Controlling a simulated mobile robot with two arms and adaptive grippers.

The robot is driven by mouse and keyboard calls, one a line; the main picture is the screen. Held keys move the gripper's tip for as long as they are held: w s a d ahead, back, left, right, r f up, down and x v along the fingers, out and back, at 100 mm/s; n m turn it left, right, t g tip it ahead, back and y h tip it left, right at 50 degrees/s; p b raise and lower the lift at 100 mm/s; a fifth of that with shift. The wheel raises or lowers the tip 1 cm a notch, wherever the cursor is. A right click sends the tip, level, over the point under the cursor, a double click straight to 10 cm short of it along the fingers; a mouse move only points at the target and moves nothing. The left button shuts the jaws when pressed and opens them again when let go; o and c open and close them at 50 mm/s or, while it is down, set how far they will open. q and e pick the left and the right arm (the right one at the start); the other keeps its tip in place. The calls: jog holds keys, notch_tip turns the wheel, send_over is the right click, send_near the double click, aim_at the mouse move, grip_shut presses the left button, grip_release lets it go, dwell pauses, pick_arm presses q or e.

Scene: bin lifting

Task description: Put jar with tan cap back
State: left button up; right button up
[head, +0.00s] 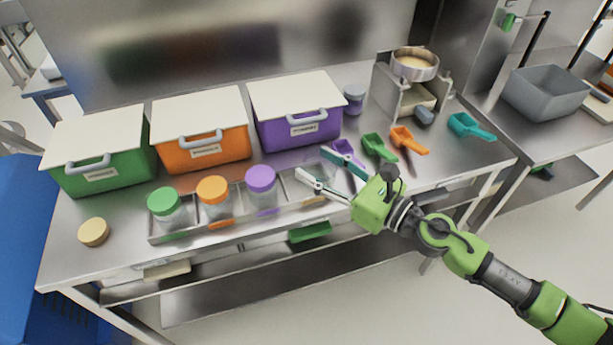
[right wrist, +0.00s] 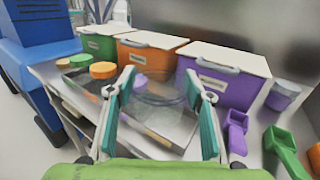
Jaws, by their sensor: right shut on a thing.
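My right gripper (head: 328,170) is shut on a clear jar (right wrist: 160,108), which shows between its fingers in the right wrist view. No cap shows on this jar. In the head view the jar is hard to make out between the fingertips, by the right end of the metal tray (head: 232,222). A round tan cap (head: 93,232) lies on the table left of the tray. Jars with green (head: 164,201), orange (head: 213,190) and purple (head: 260,178) caps stand in the tray, left of the gripper. My left gripper is not in view.
Green (head: 104,177), orange (head: 205,152) and purple (head: 300,130) lidded bins stand behind the tray. Purple, green (head: 379,148), orange (head: 409,141) and teal (head: 470,126) scoops lie to the right. A scale with a metal bowl (head: 415,64) stands at the back right.

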jog(key=w+a+f, duration=0.1)
jog(key=w+f, duration=0.1)
jog(key=w+f+b, duration=0.1)
jog(key=w+f, duration=0.1)
jog(key=w+a+f+b, duration=0.1)
jog(key=w+f, duration=0.1)
jog(key=shift+w+a+f, duration=0.25)
jog(key=shift+w+a, duration=0.05)
jog(key=shift+w+a+f, duration=0.1)
jog(key=shift+w+f, duration=0.05)
jog(key=shift+f, duration=1.6)
pick_arm(q)
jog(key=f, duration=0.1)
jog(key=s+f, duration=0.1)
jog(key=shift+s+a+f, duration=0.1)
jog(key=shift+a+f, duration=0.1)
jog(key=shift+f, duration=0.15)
jog(key=shift+b, duration=0.3)
pick_arm(e)
jog(key=shift+f, duration=0.15)
jog(key=o, duration=1.4)
jog(key=shift+c, duration=0.2)
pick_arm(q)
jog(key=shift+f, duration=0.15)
